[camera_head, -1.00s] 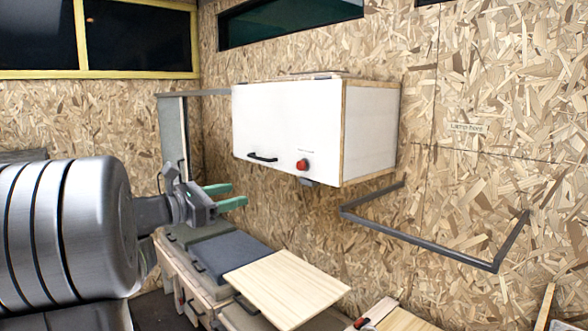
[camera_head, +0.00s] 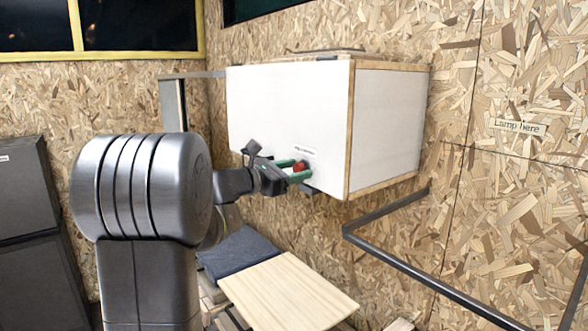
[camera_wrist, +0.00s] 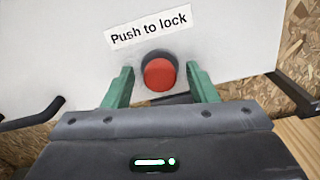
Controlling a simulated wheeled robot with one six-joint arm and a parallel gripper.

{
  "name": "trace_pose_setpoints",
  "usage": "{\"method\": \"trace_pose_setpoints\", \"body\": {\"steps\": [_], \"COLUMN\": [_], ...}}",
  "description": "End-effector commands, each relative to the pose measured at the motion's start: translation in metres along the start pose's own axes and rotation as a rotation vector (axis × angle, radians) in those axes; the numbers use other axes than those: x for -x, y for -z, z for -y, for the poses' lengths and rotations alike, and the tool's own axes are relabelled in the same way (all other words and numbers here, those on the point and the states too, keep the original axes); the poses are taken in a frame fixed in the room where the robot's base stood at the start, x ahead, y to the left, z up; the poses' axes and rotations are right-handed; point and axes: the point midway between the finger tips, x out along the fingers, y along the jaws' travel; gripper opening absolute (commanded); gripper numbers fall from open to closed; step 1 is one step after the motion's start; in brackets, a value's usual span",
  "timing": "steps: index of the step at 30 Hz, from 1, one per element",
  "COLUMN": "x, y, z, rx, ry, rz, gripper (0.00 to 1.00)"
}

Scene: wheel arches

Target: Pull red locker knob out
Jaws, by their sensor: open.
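The red locker knob (camera_head: 299,167) sits low on the white front of the wall locker (camera_head: 290,100). In the wrist view the red knob (camera_wrist: 159,74) has a dark collar around it, below a label reading "Push to lock" (camera_wrist: 148,28). My gripper (camera_head: 297,170) is at the locker front with its green fingers on either side of the knob. In the wrist view my gripper (camera_wrist: 160,85) is open, one finger left and one right of the knob, with a visible gap on each side.
A grey metal bracket (camera_head: 400,262) juts from the wall at right. A light wooden board (camera_head: 288,290) and a dark grey pad (camera_head: 238,252) lie below. Dark cabinets (camera_head: 28,230) stand at left.

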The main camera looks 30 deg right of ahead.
Motion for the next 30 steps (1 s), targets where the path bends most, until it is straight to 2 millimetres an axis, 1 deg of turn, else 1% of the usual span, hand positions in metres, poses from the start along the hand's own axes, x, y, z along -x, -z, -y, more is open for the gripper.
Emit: {"method": "trace_pose_setpoints", "body": {"steps": [7,8,9,14,15,20,25,30], "x": [-0.001,-0.001,-0.001,-0.001,-0.001,0.002,0.017,0.018], "y": [0.000,0.000,0.000,0.000,0.000,0.000,0.002,0.000], "z": [0.000,0.000,0.000,0.000,0.000,0.000,0.000,0.000], "rx": [0.000,0.000,0.000,0.000,0.000,-0.001,-0.002,0.000], "ry": [0.000,0.000,0.000,0.000,0.000,-0.001,-0.002,0.000], "rz": [0.000,0.000,0.000,0.000,0.000,0.001,0.001,0.000], "gripper": [0.52,0.48,0.40,0.09,0.01,0.00,0.00,0.00]}}
